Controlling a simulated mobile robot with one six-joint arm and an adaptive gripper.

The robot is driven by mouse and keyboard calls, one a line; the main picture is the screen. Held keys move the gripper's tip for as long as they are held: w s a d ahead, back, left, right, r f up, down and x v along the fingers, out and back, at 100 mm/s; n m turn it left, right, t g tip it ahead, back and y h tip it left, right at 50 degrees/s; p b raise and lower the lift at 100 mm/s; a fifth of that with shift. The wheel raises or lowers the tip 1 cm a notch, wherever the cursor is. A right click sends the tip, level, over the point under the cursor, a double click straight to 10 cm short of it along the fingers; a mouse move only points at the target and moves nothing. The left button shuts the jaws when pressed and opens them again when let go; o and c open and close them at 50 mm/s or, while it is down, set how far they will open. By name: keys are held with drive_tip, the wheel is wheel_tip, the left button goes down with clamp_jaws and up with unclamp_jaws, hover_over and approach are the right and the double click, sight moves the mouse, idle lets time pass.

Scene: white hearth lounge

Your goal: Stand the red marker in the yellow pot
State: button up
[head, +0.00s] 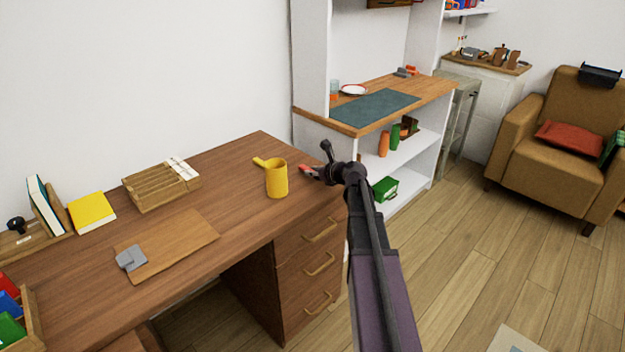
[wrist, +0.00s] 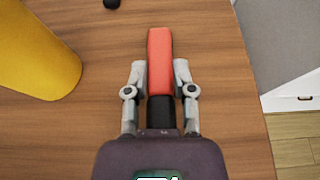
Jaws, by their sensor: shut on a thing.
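The yellow pot (head: 277,180) stands upright on the wooden desk near its right end, with a yellow part sticking out at its upper left. My gripper (head: 318,173) is just right of the pot, over the desk's right end. It is shut on the red marker (head: 307,169). In the wrist view the marker (wrist: 159,55) lies between the two fingers (wrist: 160,78), red part pointing away and black part near the palm. The pot (wrist: 35,50) shows at the left of that view, apart from the marker. Its opening is not clearly visible there.
On the desk (head: 215,185) are a wooden tray (head: 160,187), a yellow book (head: 91,211) and a brown board (head: 165,247) with a grey object (head: 131,258). A white shelf unit (head: 405,165) stands right of the desk. Desk space in front of the pot is clear.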

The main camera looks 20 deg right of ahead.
drive_tip(key=shift+f+b, duration=0.5)
drive_tip(key=shift+f, duration=0.3)
drive_tip(key=shift+f, duration=0.2)
drive_tip(key=o, duration=0.8)
drive_tip(key=shift+o, duration=0.2)
drive_tip(key=shift+r, duration=0.1)
drive_tip(key=shift+r, duration=0.1)
drive_tip(key=shift+s+r, duration=0.15)
drive_tip(key=p+v, duration=0.4)
drive_tip(key=v, duration=0.7)
drive_tip(key=shift+s+d+p, duration=0.2)
drive_tip(key=shift+s+p, duration=0.05)
drive_tip(key=shift+p, duration=0.1)
drive_tip(key=shift+s+r, duration=0.1)
